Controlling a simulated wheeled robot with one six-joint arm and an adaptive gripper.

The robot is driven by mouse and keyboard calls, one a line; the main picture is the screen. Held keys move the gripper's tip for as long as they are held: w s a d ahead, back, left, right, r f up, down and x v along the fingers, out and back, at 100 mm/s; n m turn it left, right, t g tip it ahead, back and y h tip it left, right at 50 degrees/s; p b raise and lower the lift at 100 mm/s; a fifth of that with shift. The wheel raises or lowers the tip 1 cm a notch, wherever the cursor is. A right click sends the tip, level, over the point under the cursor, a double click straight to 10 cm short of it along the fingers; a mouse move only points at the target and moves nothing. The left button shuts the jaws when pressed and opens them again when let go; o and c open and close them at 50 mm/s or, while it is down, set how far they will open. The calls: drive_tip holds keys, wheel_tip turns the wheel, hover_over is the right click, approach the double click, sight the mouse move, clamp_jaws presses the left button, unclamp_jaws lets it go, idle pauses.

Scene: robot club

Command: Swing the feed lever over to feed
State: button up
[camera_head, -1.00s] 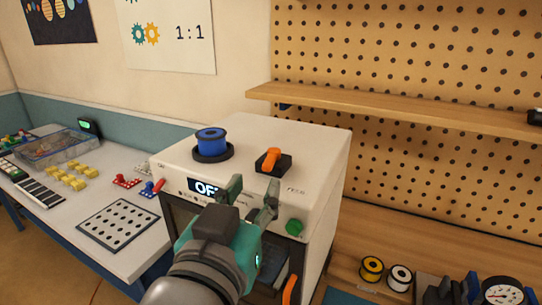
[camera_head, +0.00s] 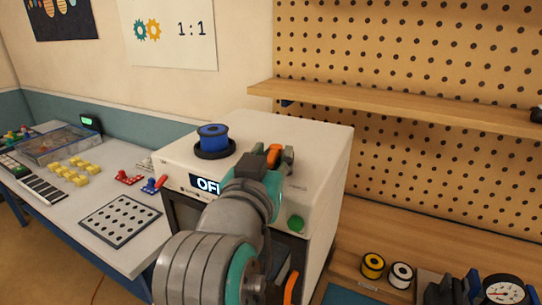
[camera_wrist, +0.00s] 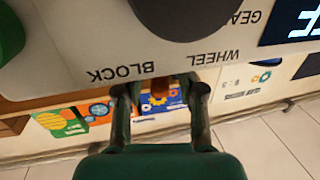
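The printer (camera_head: 325,160) is a white box with a dark front window. The orange feed lever (camera_head: 274,154) stands on its top, right of the blue spool; its base is hidden by my gripper. My gripper (camera_head: 270,157) is at the lever in the head view, with the orange showing between its fingers. In the wrist view my gripper (camera_wrist: 160,90) has its two fingers apart. Whether they touch the lever cannot be told; the lever is not clear there.
The blue spool (camera_head: 212,138) stands close to the left of my gripper. The display (camera_head: 207,184) reads OF, partly covered by my arm. A green button (camera_head: 296,223) is on the front. A wooden shelf (camera_head: 400,108) runs along the pegboard behind.

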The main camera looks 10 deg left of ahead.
clamp_jaws()
drive_tip(key=shift+h, duration=0.3)
drive_tip(key=shift+a+m+h, duration=0.2)
drive_tip(key=shift+m+h, duration=0.1)
drive_tip(key=shift+m, duration=0.1)
drive_tip(key=shift+w+a+m+g+h, duration=0.15)
drive_tip(key=shift+m+g+h, duration=0.35)
drive_tip(key=shift+m+h, duration=0.75)
drive_tip(key=shift+n+h, duration=0.25)
drive_tip(key=shift+o, duration=1.2)
unclamp_jaws()
